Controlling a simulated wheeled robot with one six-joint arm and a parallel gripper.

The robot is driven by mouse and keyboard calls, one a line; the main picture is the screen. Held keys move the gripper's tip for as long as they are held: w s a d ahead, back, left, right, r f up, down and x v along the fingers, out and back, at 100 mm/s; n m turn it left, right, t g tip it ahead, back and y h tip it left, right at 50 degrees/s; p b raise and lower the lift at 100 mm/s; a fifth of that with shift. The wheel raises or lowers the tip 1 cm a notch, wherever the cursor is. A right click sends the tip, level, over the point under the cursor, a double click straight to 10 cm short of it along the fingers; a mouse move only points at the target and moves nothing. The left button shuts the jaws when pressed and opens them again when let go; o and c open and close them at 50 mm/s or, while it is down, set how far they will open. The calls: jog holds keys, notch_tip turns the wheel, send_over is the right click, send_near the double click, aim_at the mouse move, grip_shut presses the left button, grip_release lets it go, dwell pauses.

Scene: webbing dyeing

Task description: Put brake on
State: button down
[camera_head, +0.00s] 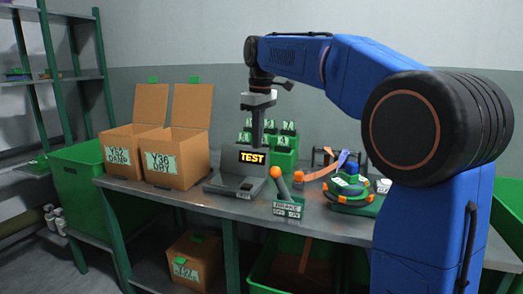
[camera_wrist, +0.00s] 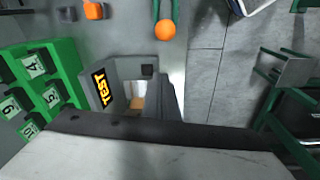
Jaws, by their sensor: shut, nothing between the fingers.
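The brake lever (camera_head: 282,187) has an orange ball knob (camera_head: 275,171) and leans up and to the left. It stands on a small base with a label plate (camera_head: 288,209) near the bench's front edge; the label's small lettering is hard to read. The knob also shows at the top of the wrist view (camera_wrist: 165,30). My gripper (camera_head: 257,139) points down above the grey TEST device (camera_head: 235,184), behind and left of the lever, apart from the knob. It is shut and empty.
Two open cardboard boxes (camera_head: 175,162) stand left on the bench (camera_head: 190,196). Green bins with labels (camera_head: 284,152) are behind the device. A green round fixture with webbing (camera_head: 350,190) and an orange block (camera_head: 298,176) sit right of the lever. Floor shows beyond the bench edge (camera_wrist: 215,60).

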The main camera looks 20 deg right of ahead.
notch_tip(320, 180, down, 8)
jog(key=s+d, duration=0.2)
jog(key=shift+d, duration=0.15)
dwell(0.4)
jog(key=shift+d, duration=0.1)
jog(key=shift+s+d+r+t+y, duration=0.3)
jog(key=shift+s+d+y, duration=0.1)
jog(key=shift+d, duration=0.1)
jog(key=shift+s+d+r+t+y, duration=0.3)
jog(key=shift+d+y, duration=0.1)
jog(key=shift+d, duration=0.1)
jog(key=s+d+t+y, duration=0.1)
jog(key=s+d+r+t+y, duration=0.1)
jog(key=d, duration=0.1)
jog(key=shift+s+d+y, duration=0.2)
jog(key=shift+s+y, duration=0.05)
jog(key=shift+y, duration=0.05)
jog(key=s+d+f+t+y, duration=0.1)
jog(key=s+d, duration=0.2)
jog(key=d, duration=0.2)
jog(key=shift+s+y, duration=0.35)
jog(key=shift+y, duration=0.05)
